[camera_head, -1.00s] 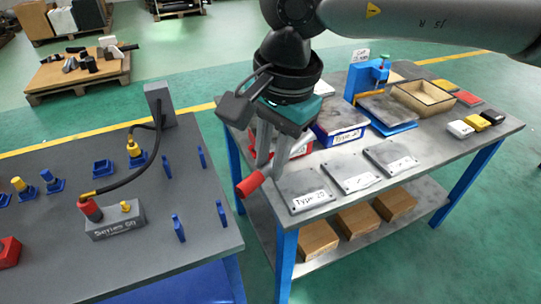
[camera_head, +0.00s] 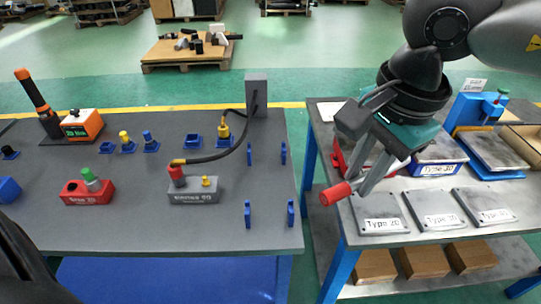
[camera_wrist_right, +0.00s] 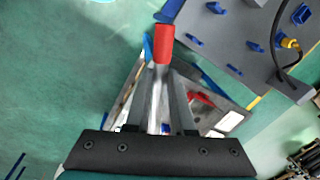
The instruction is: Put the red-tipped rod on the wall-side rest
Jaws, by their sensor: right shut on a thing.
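The red-tipped rod (camera_head: 335,194) is in my right gripper (camera_head: 366,184), which is shut on it. The rod is tilted, its red end pointing left and down. It hangs over the left edge of the right table, apart from the rests. In the right wrist view the rod's red end (camera_wrist_right: 164,45) sticks out beyond the fingers (camera_wrist_right: 161,85). Blue upright rests stand on the left table's right part: a far pair (camera_head: 283,153) and a near pair (camera_head: 290,213). I cannot tell which is wall-side. My left gripper is not in view.
On the left table (camera_head: 130,220) a grey block (camera_head: 193,190) with a hose joins a grey post (camera_head: 256,95). A gap separates the tables. The surface around the blue rests is clear.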

